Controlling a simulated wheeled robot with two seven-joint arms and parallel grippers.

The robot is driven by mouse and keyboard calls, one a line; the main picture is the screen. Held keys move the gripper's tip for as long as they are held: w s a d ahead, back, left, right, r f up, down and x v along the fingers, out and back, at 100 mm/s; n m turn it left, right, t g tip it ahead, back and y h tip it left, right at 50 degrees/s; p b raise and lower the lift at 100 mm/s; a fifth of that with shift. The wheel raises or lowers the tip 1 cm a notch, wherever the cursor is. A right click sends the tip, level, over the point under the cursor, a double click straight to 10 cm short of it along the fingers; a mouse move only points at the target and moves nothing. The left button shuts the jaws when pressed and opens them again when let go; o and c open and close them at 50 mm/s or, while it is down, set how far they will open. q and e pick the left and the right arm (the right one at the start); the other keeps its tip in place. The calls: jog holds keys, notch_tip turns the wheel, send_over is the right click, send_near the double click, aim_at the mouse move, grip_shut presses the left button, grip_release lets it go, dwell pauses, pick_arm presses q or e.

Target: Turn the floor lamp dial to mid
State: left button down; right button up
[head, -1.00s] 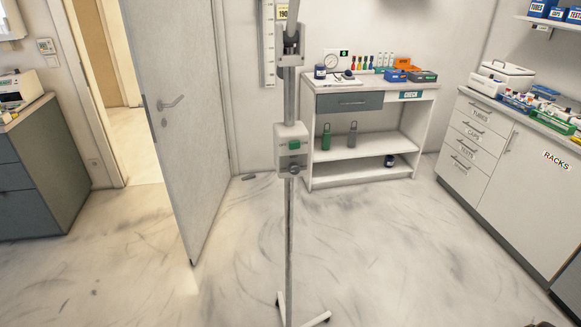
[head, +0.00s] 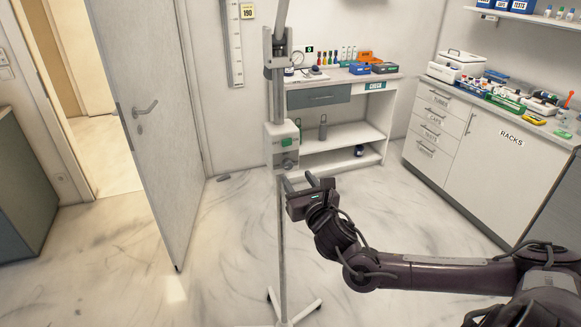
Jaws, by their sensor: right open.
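The floor lamp (head: 282,240) stands upright in the middle of the head view on a light, splayed foot. A pale control box (head: 280,134) is fixed to its pole, with a green patch on its front. The grey dial (head: 288,164) sits at the lower part of this box; its setting is too small to read. My right gripper (head: 302,181) reaches in from the right, open and empty, just below the dial and a little to its right. It appears apart from the dial. My left gripper is out of view.
A white shelf table (head: 340,165) with a grey drawer (head: 319,97) stands behind the lamp. A white cabinet (head: 480,150) with lab items runs along the right. A grey door (head: 150,130) stands ajar at the left.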

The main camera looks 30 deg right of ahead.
aim_at(289, 166)
jog(key=p+x, duration=0.1)
jog(key=x, duration=0.4)
jog(key=shift+w+d, duration=0.1)
jog(key=shift+w, duration=0.1)
jog(key=shift+w+f+p, duration=0.1)
jog(key=shift+w+p, duration=0.2)
jog(key=shift+w, duration=0.1)
jog(key=shift+d, duration=0.1)
jog(key=shift+c, duration=0.4)
jog(key=c, duration=0.9)
